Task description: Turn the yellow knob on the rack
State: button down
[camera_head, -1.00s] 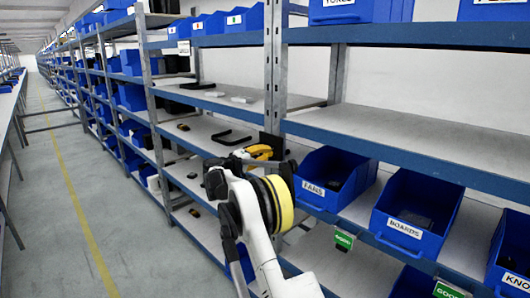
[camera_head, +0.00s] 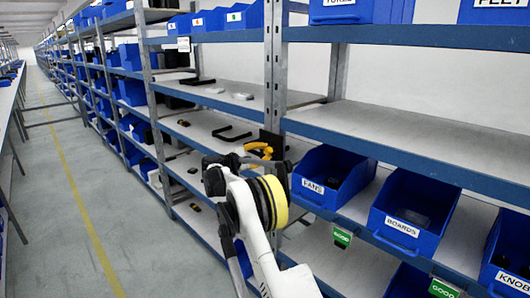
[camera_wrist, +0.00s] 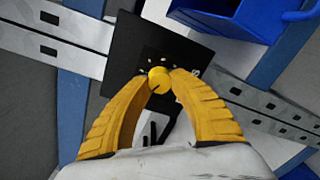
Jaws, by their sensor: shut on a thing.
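The yellow knob (camera_wrist: 158,80) sits on a black panel (camera_wrist: 128,50) fixed to the rack post. In the wrist view a dark pointer line shows on the knob, with pale marks on the panel around it. My gripper (camera_wrist: 160,82) has its two yellow fingers closed on the knob, one fingertip at each side. In the head view my gripper (camera_head: 258,150) is at the rack post, and my arm hides the knob. The black panel (camera_head: 271,143) shows partly behind the fingers.
Blue bins labelled FANS (camera_head: 333,176) and BOARDS (camera_head: 416,212) stand on the shelf to the right of the post. A black handle-shaped item (camera_head: 231,134) lies on the shelf to the left. The aisle floor (camera_head: 75,200) at left is clear.

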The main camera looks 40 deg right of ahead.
jog(key=shift+n, duration=1.1)
jog(key=c, duration=1.1)
grip_release()
jog(key=a, duration=1.2)
jog(key=shift+s+r, duration=0.3)
